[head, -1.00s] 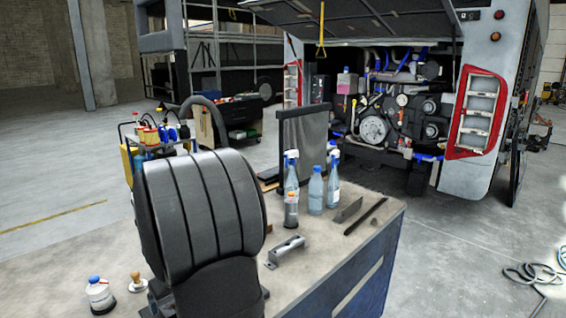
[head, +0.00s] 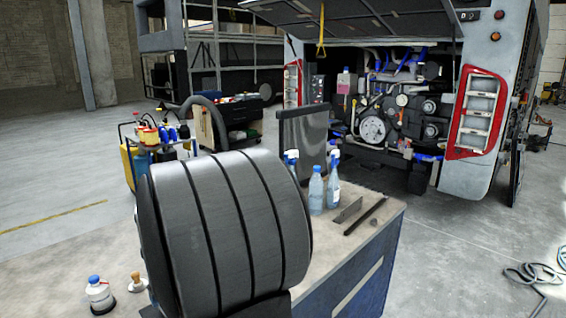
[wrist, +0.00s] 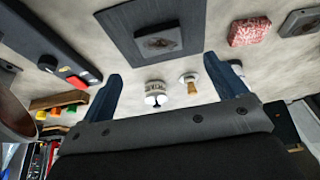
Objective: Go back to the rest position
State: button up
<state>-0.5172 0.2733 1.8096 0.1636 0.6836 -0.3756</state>
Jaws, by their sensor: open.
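My gripper (wrist: 166,86) shows in the wrist view with its two dark blue fingers wide apart. Nothing is held between them. Beyond the fingertips lies the worktop, with a small white jar (wrist: 155,92) and a wooden-handled tool (wrist: 188,78) seen in the gap, apart from the fingers. In the head view my large dark grey arm link covers the front left of the bench, and my gripper is not visible there.
The bench (head: 385,212) carries spray bottles (head: 332,188), a flat metal piece (head: 347,210) and a dark bar (head: 366,217). A dark mat (wrist: 118,25) and a red mottled block (wrist: 249,31) show in the wrist view. Open floor (head: 460,265) lies right of the bench.

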jog(key=x, duration=0.9)
jog(key=shift+f, duration=0.1)
notch_tip(320, 180, up, 11)
jog(key=s+a, duration=0.3)
jog(key=a, duration=0.7)
jog(key=s+a, duration=0.3)
jog(key=a, duration=0.6)
jog(key=s+a+f, duration=0.1)
jog(key=a+f, duration=0.1)
jog(key=a, duration=0.1)
jog(key=s+a+f, duration=0.2)
jog(key=a, duration=0.1)
jog(key=s+a+f, duration=0.1)
jog(key=a+f, duration=0.2)
jog(key=shift+s+a, duration=0.25)
jog(key=shift+a, duration=0.05)
jog(key=shift+a+f, duration=0.1)
jog(key=shift+f, duration=0.85)
jog(key=shift+o, duration=1.1)
